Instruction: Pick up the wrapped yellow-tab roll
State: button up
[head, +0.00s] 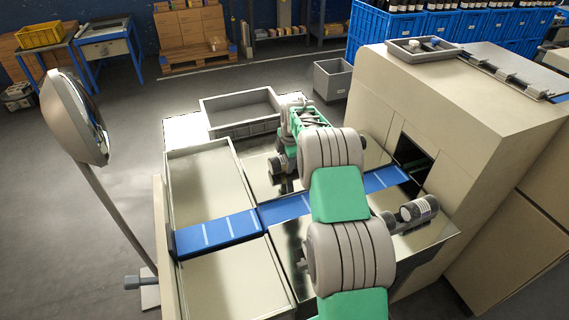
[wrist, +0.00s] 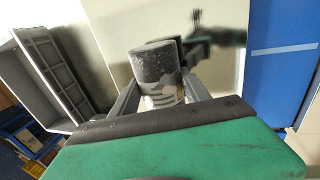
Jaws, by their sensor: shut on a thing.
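In the wrist view a short grey roll (wrist: 152,65) with a dark, scuffed end stands between the two fingers of my gripper (wrist: 158,96). The fingers are shut on its sides. A pale, slightly yellowish band shows low on the roll; I cannot make out a clear tab. In the head view my gripper (head: 284,165) is over the shiny steel plate, just behind the blue belt, and largely hidden by my arm. Whether the roll touches the plate I cannot tell.
The blue belt (head: 218,230) runs across the steel table into the beige machine (head: 470,120). A grey cylinder with a pale label (head: 418,209) lies at right. A grey crate (head: 240,112) stands behind the table. A round mirror on a pole (head: 78,115) stands at left.

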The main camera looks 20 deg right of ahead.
grip_shut()
jog(key=shift+r, duration=0.1)
